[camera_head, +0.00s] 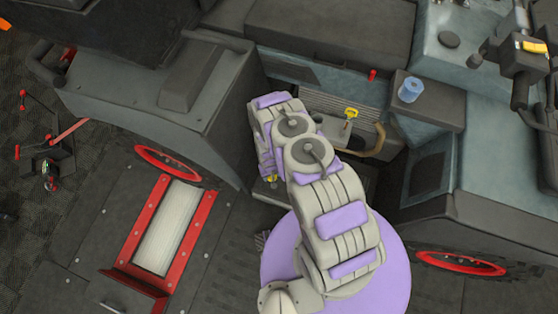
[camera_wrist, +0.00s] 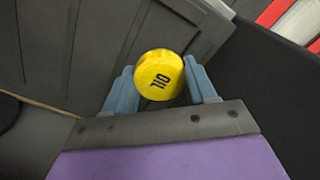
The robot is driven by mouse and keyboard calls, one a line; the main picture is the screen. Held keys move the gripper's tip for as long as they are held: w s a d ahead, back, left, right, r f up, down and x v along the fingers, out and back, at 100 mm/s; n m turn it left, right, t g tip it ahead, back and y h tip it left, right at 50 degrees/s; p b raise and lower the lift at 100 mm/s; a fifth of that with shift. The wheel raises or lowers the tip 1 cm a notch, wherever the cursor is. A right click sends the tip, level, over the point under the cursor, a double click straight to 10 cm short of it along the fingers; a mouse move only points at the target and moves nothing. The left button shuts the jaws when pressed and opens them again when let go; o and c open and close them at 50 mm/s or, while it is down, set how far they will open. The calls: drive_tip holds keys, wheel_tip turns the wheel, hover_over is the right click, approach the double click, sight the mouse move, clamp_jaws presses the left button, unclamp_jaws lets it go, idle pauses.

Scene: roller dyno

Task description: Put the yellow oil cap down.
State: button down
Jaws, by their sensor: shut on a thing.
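The yellow oil cap (camera_wrist: 158,75) is round, with dark lettering that appears upside down in the wrist view. My gripper (camera_wrist: 159,70) is shut on it, with one blue-grey finger on each side. A grey panelled surface lies behind the cap; I cannot tell how far away it is. In the head view a small bit of yellow, likely the cap (camera_head: 271,179), shows below the end of my arm. My arm hides most of the gripper there.
A yellow-handled part (camera_head: 350,115) stands in the open bay right of my arm, near a tan curved hose (camera_head: 375,141). A blue cylinder (camera_head: 411,90) sits on a grey ledge. A red-framed roller (camera_head: 170,226) lies in the floor at left.

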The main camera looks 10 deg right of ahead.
drive_tip(key=w+d, duration=0.2)
drive_tip(key=w+d+b, duration=0.1)
drive_tip(key=w+d, duration=0.1)
drive_tip(key=w, duration=0.1)
drive_tip(key=w+d+f+b, duration=0.1)
drive_tip(key=w+d, duration=0.1)
drive_tip(key=shift+w, duration=0.35)
drive_tip(key=shift+a+f+b, duration=0.15)
drive_tip(key=shift+f+b, duration=0.3)
drive_tip(key=shift+f, duration=0.45)
drive_tip(key=shift+a+f+b, duration=0.15)
drive_tip(key=shift+f+b, duration=0.25)
drive_tip(key=shift+f, duration=0.5)
drive_tip(key=shift+r, duration=0.1)
drive_tip(key=shift+d, duration=0.15)
drive_tip(key=shift+d, duration=0.1)
drive_tip(key=shift+w+f, duration=0.1)
drive_tip(key=shift+f, duration=0.3)
drive_tip(key=shift+f, duration=0.15)
